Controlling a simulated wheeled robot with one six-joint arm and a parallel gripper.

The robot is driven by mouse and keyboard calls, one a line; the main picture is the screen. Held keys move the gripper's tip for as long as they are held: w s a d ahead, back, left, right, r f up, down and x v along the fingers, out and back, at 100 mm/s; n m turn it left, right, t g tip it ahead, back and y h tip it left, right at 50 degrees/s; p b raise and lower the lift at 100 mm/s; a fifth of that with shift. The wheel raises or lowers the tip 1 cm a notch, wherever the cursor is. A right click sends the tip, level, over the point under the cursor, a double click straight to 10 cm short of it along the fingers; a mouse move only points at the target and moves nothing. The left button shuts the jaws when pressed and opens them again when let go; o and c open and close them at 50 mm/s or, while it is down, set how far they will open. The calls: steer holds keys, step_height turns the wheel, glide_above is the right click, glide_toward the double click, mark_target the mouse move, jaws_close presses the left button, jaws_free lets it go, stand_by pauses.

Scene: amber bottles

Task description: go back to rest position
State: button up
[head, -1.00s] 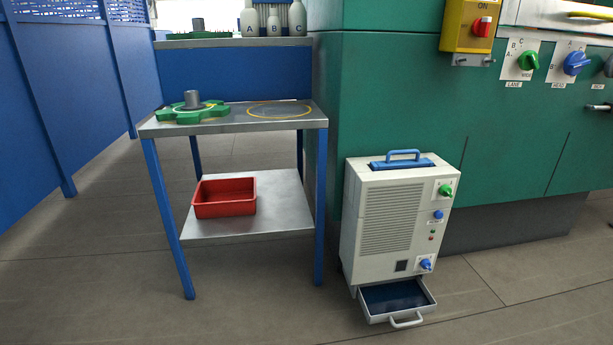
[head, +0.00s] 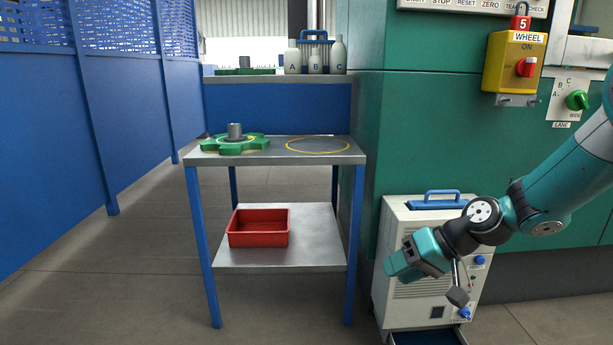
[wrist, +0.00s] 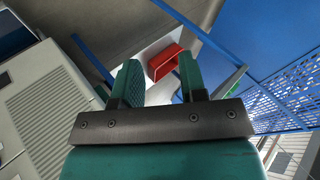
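My gripper (head: 400,266) hangs at the right in the head view, in front of the white machine cabinet (head: 400,225) and above the floor. In the wrist view its two teal fingers (wrist: 158,75) stand apart with nothing held between them. The red bin (wrist: 164,62) shows beyond the fingers there, at a distance. My arm reaches in from the right edge of the head view, bent downward at the wrist. The arm and gripper hide part of the cabinet's front.
A steel table (head: 275,152) with blue legs bears a green gear-shaped part (head: 228,147) and a yellow ring mark. The red bin (head: 258,228) sits on its lower shelf. Bottles (head: 292,62) stand behind. The cabinet's drawer (head: 425,338) is open low down. Floor at left is clear.

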steer(key=s+a+r+n+g+h, duration=0.15)
steer(key=s+r, duration=0.25)
steer(key=s, duration=0.5)
steer(key=s+a+r+n+h, duration=0.1)
steer(key=s+r+n, duration=0.15)
steer(key=s, duration=0.65)
steer(key=s+a+r+n+g+h, duration=0.1)
steer(key=s+r+h, duration=0.1)
steer(key=s+r, duration=0.5)
step_height(320, 180, up, 35)
steer(key=s+p, duration=0.2)
steer(key=p, duration=3.5)
steer(key=shift+s+r+p, duration=0.15)
steer(key=shift+s+p, duration=0.1)
steer(key=shift+p, duration=0.05)
steer(key=shift+d, duration=0.1)
